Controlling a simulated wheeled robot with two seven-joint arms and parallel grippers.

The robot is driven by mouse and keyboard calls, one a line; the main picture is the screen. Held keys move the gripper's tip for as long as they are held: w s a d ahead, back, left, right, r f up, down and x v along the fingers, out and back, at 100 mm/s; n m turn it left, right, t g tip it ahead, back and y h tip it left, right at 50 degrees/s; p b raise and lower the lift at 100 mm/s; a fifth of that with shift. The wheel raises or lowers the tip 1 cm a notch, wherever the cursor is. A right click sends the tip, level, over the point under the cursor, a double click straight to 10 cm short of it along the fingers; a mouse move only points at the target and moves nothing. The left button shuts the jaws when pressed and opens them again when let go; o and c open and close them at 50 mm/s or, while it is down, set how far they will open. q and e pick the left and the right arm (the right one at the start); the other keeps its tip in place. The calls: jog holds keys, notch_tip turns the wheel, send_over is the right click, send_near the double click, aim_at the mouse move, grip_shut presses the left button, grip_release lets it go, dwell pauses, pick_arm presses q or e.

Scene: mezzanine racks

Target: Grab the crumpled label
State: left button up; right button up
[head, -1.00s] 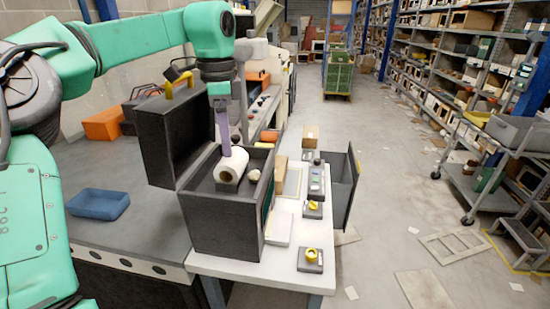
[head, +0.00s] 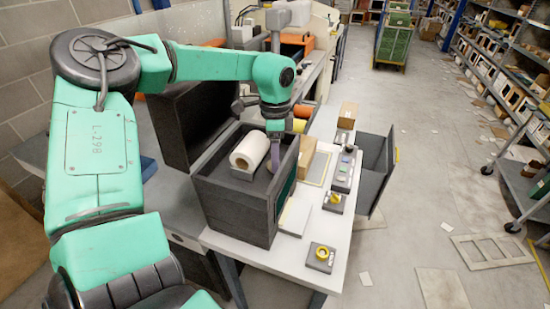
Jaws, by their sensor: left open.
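My left gripper (head: 273,165) reaches down from above into an open dark grey box (head: 236,212) on the white table. Its purple finger is inside the box, just right of a white roll (head: 250,150). It is open. I cannot make out the crumpled label now; the gripper covers the part of the box right of the roll. My right gripper is not in view.
The box's dark lid (head: 190,120) stands raised behind it. A cardboard box (head: 306,157), button boxes (head: 321,257) and an open dark drawer or door (head: 375,172) are to the right. The floor aisle beyond is mostly clear, with scraps and a pallet frame (head: 490,250).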

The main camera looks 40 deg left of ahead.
pick_arm(q)
jog(key=shift+s+f, duration=0.1)
jog(key=shift+f, duration=0.35)
jog(key=shift+s+f, duration=0.15)
jog(key=shift+f, duration=0.05)
jog(key=shift+c, duration=0.8)
jog(key=c, duration=0.9)
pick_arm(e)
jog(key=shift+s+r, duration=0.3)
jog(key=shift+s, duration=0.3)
